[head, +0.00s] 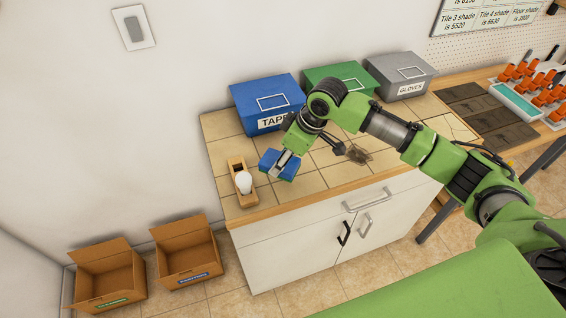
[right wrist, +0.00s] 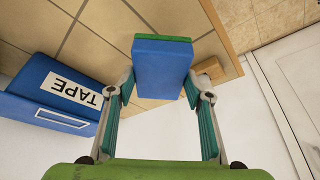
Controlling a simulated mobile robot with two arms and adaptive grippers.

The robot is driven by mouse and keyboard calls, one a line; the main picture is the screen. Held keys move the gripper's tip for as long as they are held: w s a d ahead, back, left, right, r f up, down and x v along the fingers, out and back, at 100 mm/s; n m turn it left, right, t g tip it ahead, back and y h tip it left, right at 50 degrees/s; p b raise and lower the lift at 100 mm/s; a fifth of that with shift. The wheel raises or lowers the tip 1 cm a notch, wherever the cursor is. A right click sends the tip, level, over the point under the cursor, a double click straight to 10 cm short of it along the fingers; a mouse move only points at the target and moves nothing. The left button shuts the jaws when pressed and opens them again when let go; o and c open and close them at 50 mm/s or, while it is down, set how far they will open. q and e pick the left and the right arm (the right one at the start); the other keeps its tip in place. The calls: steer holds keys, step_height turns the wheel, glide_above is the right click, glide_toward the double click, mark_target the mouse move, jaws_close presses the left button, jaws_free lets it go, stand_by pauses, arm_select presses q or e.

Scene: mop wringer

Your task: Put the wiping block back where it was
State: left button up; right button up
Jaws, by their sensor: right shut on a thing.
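The wiping block (head: 278,166) is blue with a thin green layer on one face. My right gripper (head: 286,160) is shut on it, over the front left part of the tiled worktop (head: 312,178). In the right wrist view the block (right wrist: 162,70) sits between the two fingertips of my right gripper (right wrist: 160,88), green edge outward. I cannot tell whether the block touches the tiles. A small wooden holder (head: 236,166) with a white rounded object (head: 244,183) stands just left of it. My left gripper is not in view.
A blue TAPE box (head: 262,98), a green box (head: 335,75) and a grey GLOVES box (head: 398,72) line the back. A dark smudge (head: 358,154) marks the tiles right of my gripper. Two open cardboard boxes (head: 187,255) stand on the floor at left.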

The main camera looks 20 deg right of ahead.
steer(key=shift+w+d+f, duration=0.1)
steer(key=shift+w+f, duration=0.35)
steer(key=shift+f, duration=0.15)
step_height(320, 180, down, 3)
steer(key=shift+w+d+r+p, duration=0.1)
steer(key=shift+w+d+p, duration=0.05)
steer(key=shift+p, duration=0.75)
steer(key=shift+f, duration=0.45)
steer(key=o, duration=1.2)
steer(key=b+v, duration=0.2)
steer(key=v, duration=1)
steer(key=shift+w, duration=0.1)
